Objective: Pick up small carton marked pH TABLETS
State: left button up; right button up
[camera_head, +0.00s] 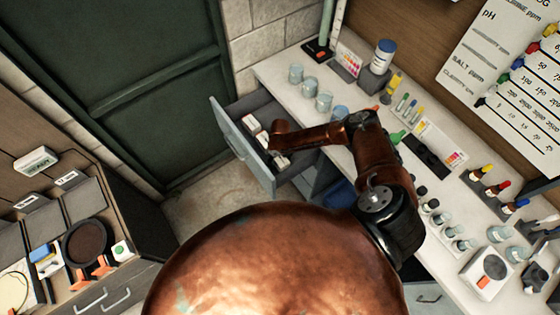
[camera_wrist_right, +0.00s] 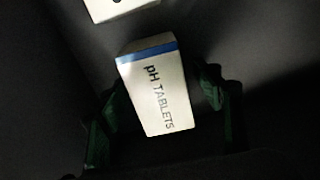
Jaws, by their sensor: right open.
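The small carton marked pH TABLETS (camera_wrist_right: 152,95) is white with a blue band along one end, and it shows in the right wrist view. My right gripper (camera_wrist_right: 160,100) is open, with a dark green finger on either side of the carton. I cannot tell whether either finger touches it. In the head view my right arm reaches into an open grey drawer (camera_head: 228,131), and the arm hides most of the gripper there. White cartons (camera_head: 251,124) lie in the drawer; I cannot read which one is pH TABLETS in that view. My left gripper is not in view.
Another white carton (camera_wrist_right: 120,8) lies just beyond in the drawer. The drawer's walls stand close around the gripper. The white counter (camera_head: 280,69) above holds glass beakers (camera_head: 310,87), bottles and test items. A side bench (camera_head: 68,225) stands at the left.

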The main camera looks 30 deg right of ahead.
jog(key=shift+c, duration=0.3)
jog(key=c, duration=1.2)
